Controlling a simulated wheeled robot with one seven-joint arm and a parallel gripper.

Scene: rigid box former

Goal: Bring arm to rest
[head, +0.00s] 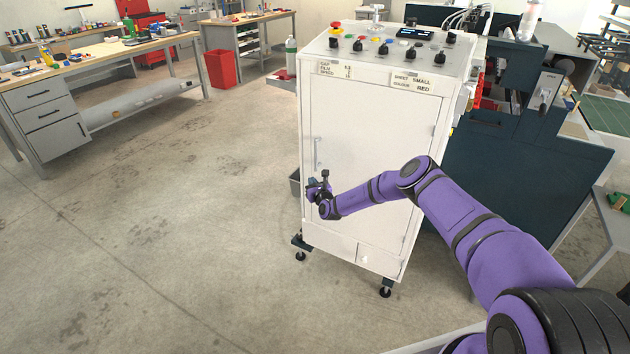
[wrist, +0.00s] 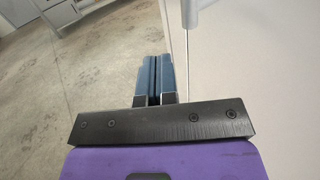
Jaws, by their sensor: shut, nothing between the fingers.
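My purple arm reaches from the lower right of the head view across the front of a white control cabinet (head: 360,130). My gripper (head: 322,176) is at the cabinet's front left edge, below the door handle (head: 317,152). In the wrist view my gripper (wrist: 153,75) has its two blue fingers together, with nothing between them. The cabinet door (wrist: 245,60) and the lower end of the handle (wrist: 196,10) are to the right of the fingers. The gap between gripper and cabinet is hard to judge.
A dark machine (head: 520,165) stands right of the cabinet. A workbench with drawers (head: 50,110) and a red bin (head: 221,69) are at the back left. The concrete floor (head: 170,220) at left is clear.

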